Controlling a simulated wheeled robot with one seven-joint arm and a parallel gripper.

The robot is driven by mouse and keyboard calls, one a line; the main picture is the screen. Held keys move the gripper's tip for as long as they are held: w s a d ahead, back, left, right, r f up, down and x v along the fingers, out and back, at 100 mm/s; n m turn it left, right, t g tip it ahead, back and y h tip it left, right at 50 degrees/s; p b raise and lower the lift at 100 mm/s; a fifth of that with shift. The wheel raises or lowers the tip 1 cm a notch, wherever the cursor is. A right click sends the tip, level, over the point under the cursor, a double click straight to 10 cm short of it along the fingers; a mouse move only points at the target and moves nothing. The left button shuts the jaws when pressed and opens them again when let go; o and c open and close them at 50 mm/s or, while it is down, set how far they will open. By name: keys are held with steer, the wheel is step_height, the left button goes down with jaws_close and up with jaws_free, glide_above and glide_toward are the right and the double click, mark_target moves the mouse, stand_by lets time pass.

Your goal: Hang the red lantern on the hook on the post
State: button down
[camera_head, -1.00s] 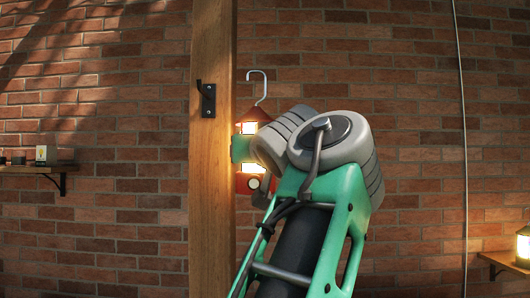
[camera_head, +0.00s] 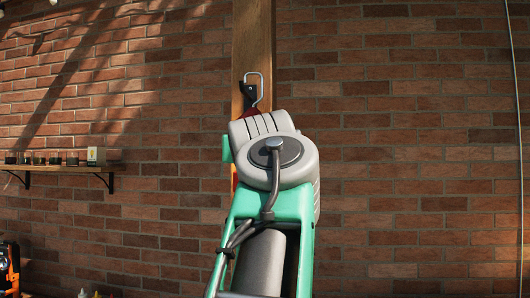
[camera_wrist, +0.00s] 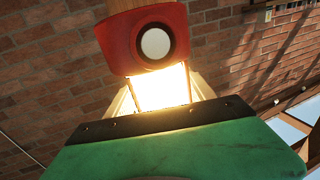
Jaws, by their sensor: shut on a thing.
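The red lantern is mostly hidden behind my arm in the head view; its wire hanger (camera_head: 262,90) and a bit of red top (camera_head: 250,112) show. In the wrist view the lantern's red base (camera_wrist: 143,40) and glowing glass (camera_wrist: 160,88) show above my gripper's green finger. My gripper (camera_head: 227,148) is shut on the lantern; its fingertips are mostly hidden behind my wrist. The dark hook (camera_head: 249,90) is on the wooden post (camera_head: 252,45). The hanger overlaps the hook in the picture; I cannot tell whether they touch.
A brick wall (camera_head: 400,130) stands behind the post. A wall shelf (camera_head: 60,167) with small pots and a card is at left. A grey conduit (camera_head: 517,110) runs down the wall at far right. The space right of the post looks clear.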

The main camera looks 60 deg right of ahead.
steer(key=shift+w+a+r, duration=0.1)
steer(key=shift+w+a, duration=0.35)
steer(key=shift+w, duration=0.4)
steer(key=shift+w+a+f+b, duration=0.1)
steer(key=shift+w+f+b, duration=0.1)
steer(key=shift+w+b, duration=0.1)
steer(key=shift+s+f+b, duration=0.15)
steer(key=shift+f+b, duration=0.8)
steer(key=c, duration=0.6)
jaws_free()
steer(key=o, duration=0.3)
steer(key=shift+o, duration=0.2)
steer(key=shift+f, duration=0.1)
